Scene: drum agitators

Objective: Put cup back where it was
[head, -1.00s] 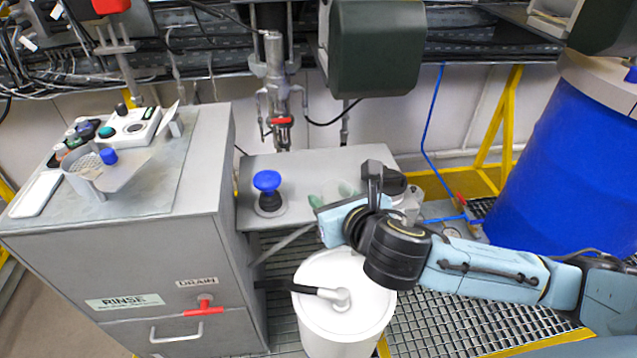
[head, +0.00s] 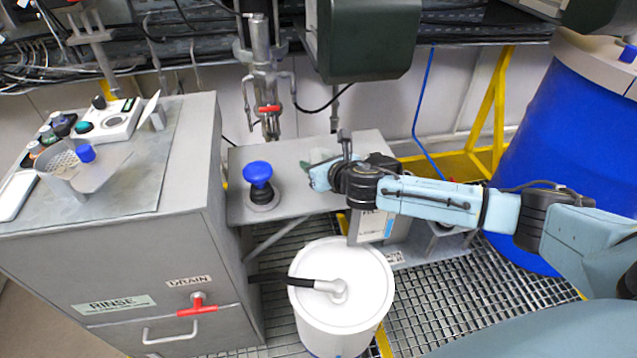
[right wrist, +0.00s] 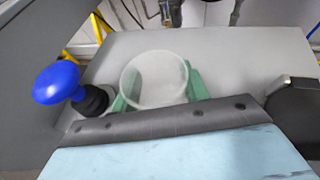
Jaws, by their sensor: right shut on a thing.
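The cup (right wrist: 155,80) is clear and round, seen from above through its open rim in the right wrist view. In the head view the cup (head: 322,155) is faint and partly hidden by my gripper. My right gripper (right wrist: 158,88) has its green fingers on both sides of the cup and is shut on it. In the head view my right gripper (head: 312,163) is over the grey shelf (head: 290,205), right of the blue push knob. I cannot tell whether the cup touches the shelf. My left gripper is not in view.
The blue knob (head: 258,174) stands left of the cup. A sampling valve with a red handle (head: 268,108) hangs above the shelf's back. A white lidded bucket (head: 342,280) stands below. A grey rinse cabinet (head: 130,260) is at left, a blue drum (head: 575,130) at right.

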